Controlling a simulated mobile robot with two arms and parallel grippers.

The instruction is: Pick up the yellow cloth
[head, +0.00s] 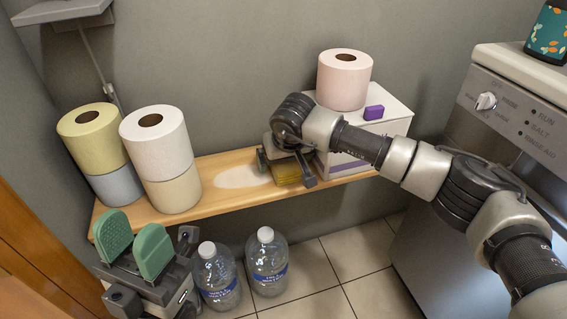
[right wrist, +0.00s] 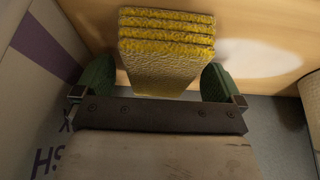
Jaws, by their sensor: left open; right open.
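The yellow cloth (head: 288,172) is a folded stack on the wooden shelf, partly hidden by my right gripper in the head view. The right wrist view shows its yellow layers (right wrist: 165,52) between the green fingers. My right gripper (head: 287,166) is open around the cloth, one finger on each side, with a gap visible on each side. I cannot tell whether the fingers touch it. My left gripper (head: 133,245) is open and empty at the lower left, with its green pads apart and facing up.
A white box (head: 355,150) with a pink roll (head: 344,80) and a purple block (head: 374,112) stands right of the cloth. Paper rolls (head: 163,150) stand on the shelf's (head: 215,190) left. Two water bottles (head: 267,262) stand on the floor. A washing appliance (head: 500,110) is at right.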

